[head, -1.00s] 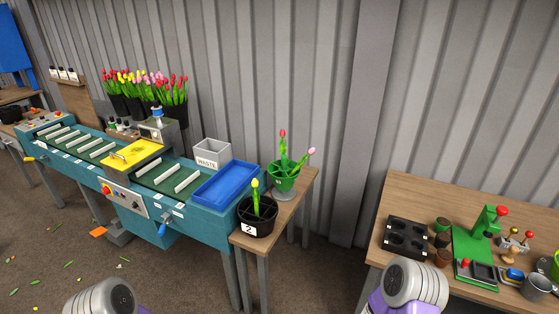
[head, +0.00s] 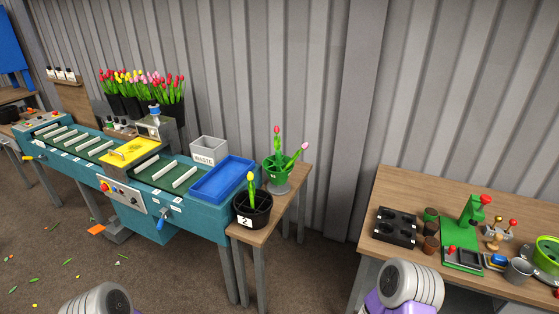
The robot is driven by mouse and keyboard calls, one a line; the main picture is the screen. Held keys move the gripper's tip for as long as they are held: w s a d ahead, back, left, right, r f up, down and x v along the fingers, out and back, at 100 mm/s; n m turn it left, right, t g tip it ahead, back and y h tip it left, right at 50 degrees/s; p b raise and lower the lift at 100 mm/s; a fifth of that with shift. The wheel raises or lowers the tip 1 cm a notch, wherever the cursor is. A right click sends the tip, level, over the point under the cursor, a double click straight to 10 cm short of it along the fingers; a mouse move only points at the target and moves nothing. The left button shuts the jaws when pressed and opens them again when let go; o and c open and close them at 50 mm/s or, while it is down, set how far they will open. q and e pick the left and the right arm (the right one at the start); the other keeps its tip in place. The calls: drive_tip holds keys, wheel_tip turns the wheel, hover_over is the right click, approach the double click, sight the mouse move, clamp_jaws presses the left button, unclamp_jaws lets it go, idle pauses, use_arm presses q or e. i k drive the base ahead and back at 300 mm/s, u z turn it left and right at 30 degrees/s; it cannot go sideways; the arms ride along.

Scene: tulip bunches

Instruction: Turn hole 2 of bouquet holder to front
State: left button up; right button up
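A small mark on the green holder is too small to read. Neither gripper is in view.
The side table (head: 268,233) adjoins a teal conveyor machine (head: 200,222) with a blue tray (head: 222,182) and a grey WASTE bin (head: 208,149). A wooden bench (head: 420,192) at right carries a black tray (head: 396,229) and a green press (head: 467,228). Floor shows between the tables.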

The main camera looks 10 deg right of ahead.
sight(279, 167)
drive_tip(key=z, duration=0.75)
drive_tip(key=i, duration=1.55)
drive_tip(key=u, duration=0.8)
